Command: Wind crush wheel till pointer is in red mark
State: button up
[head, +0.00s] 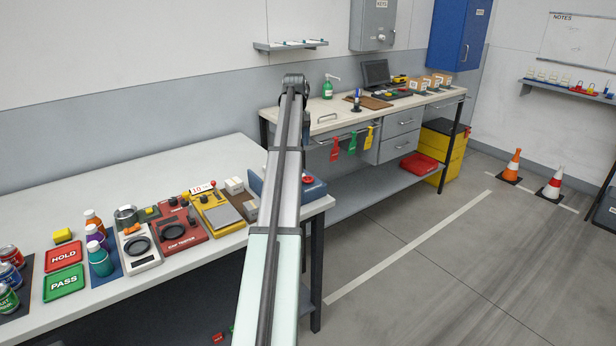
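I cannot pick out the crush wheel, its pointer or a red mark for certain at this size. A red tester (178,228) with a round dark dial or plate stands on the near bench. Beside it is a yellow device (218,212) with a small white display and a red knob. A blue device (312,188) with a red part on top sits at the bench's right end, largely hidden behind my arm.
The near bench (130,183) also holds a scale (139,250), bottles, a red HOLD tray (64,256) and a green PASS tray (64,284). Its back is clear. A second bench (300,118) carries a laptop (376,73) and boxes. Cones (511,166) stand on the open floor.

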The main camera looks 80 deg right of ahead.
send_near(308, 179)
jog(key=shift+m+y, duration=0.3)
jog(key=f, duration=0.8)
jog(key=shift+w+d+f, duration=0.1)
jog(key=shift+d+f, duration=0.2)
jog(key=shift+d, duration=0.05)
jog(key=c, duration=1)
jog(key=shift+m, duration=1.4)
jog(key=shift+c, duration=0.2)
jog(key=o, duration=1)
jog(key=shift+o, duration=0.2)
